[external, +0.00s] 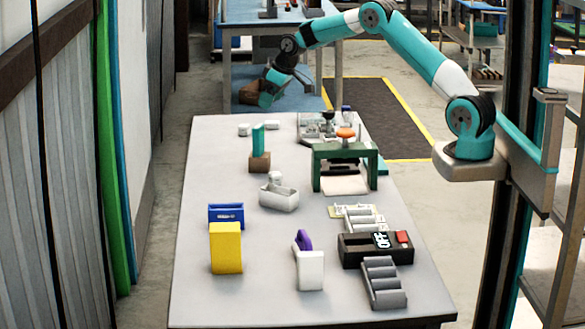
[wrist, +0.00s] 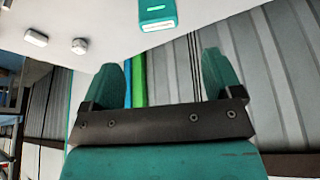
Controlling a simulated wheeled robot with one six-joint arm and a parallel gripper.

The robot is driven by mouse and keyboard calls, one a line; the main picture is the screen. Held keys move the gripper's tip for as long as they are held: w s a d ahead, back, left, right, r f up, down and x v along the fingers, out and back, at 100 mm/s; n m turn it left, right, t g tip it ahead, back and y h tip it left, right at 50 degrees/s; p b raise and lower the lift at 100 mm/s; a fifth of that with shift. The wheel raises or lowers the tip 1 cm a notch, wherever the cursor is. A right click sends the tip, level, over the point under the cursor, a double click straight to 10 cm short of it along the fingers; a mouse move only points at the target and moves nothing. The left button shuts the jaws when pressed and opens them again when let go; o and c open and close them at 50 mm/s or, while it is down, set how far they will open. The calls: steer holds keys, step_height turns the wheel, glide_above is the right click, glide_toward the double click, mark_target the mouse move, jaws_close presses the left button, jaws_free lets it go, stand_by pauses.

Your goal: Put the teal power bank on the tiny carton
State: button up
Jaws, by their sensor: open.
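The teal power bank (external: 257,138) is upright at the far left of the table in the external view. Its lower end meets a small brown carton (external: 260,163); I cannot tell whether it rests on the carton or stands just behind it. In the wrist view the power bank (wrist: 157,12) shows at the top edge, partly cut off, beyond my fingertips. My gripper (wrist: 160,68) is open and empty, its teal fingers apart. In the external view my gripper (external: 270,90) hangs beyond the table's far edge, apart from the power bank. The carton is not visible in the wrist view.
Small white pieces (external: 243,130) lie behind the power bank. A grey-white bin (external: 279,197) and a green stand (external: 345,152) are nearer. Yellow (external: 226,248) and white (external: 310,270) blocks stand in front. The table's left edge is clear.

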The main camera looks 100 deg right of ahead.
steer(key=a+r+n+y, duration=0.1)
steer(key=a+r+n, duration=0.15)
steer(key=a, duration=0.85)
steer(key=a+r+n+y, duration=0.1)
steer(key=a+r, duration=0.3)
steer(key=a, duration=0.7)
steer(key=a+r+n+y, duration=0.1)
steer(key=a+r+n, duration=0.15)
steer(key=a, duration=0.85)
steer(key=s+a+r+n+g+y, duration=0.2)
steer(key=s+a, duration=0.9)
steer(key=a, duration=0.4)
steer(key=s+a+f+n+g, duration=0.1)
steer(key=s+a, duration=0.3)
steer(key=s, duration=0.5)
steer(key=s+a+n+g, duration=0.1)
steer(key=s+a, duration=0.4)
steer(key=s, duration=0.5)
steer(key=shift+s+f+n+y, duration=0.25)
steer(key=shift+f+n+y, duration=0.15)
steer(key=shift+n, duration=0.3)
steer(key=shift+r, duration=0.1)
steer(key=shift+r+p, duration=0.5)
